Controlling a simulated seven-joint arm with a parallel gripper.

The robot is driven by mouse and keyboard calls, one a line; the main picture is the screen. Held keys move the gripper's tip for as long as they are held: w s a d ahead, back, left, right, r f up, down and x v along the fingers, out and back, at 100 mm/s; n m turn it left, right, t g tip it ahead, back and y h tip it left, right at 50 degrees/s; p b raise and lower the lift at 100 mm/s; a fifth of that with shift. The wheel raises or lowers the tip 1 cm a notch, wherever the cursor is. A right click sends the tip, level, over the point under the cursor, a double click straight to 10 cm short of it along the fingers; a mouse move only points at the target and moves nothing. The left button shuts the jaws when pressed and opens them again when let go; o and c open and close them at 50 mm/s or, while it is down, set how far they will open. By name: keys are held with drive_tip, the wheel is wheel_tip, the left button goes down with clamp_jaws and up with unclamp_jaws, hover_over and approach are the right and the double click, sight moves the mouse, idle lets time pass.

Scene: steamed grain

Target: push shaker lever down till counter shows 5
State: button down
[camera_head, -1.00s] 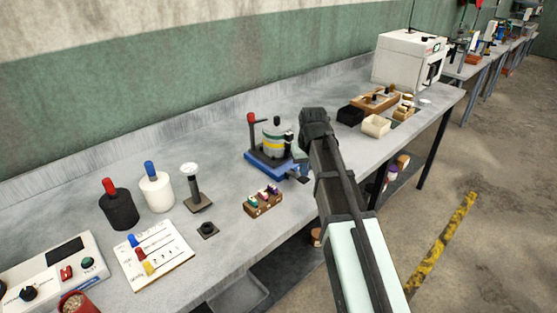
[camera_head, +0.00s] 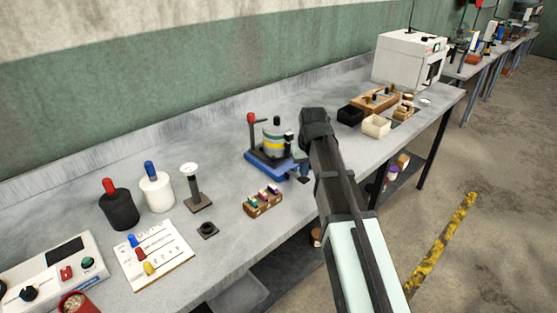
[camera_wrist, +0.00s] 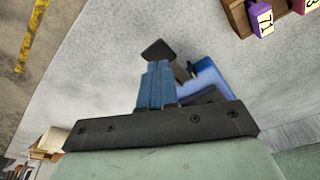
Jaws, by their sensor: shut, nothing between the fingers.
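The shaker (camera_head: 271,169) stands on the bench, with a blue base, a grey jar with a yellow band and an upright post with a red knob. A dark flat paddle, apparently its lever, sticks out at the base's front right; the wrist view shows the paddle (camera_wrist: 158,48) just past my fingertips. My gripper (camera_head: 303,168) is shut and empty, pointing down at the paddle beside the base. The wrist view shows its blue-grey fingers (camera_wrist: 157,82) overlapping the paddle; I cannot tell whether they touch. No counter number is readable.
The bench's front edge is near my gripper.

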sight(304, 179)
drive_tip(key=shift+f, duration=0.15)
idle(0.5)
drive_tip(key=shift+f, duration=1.35)
drive_tip(key=shift+r, duration=3)
drive_tip(key=shift+f, duration=1.5)
drive_tip(key=shift+f, duration=0.25)
drive_tip(key=shift+f, duration=1.3)
drive_tip(key=shift+r, duration=3.05)
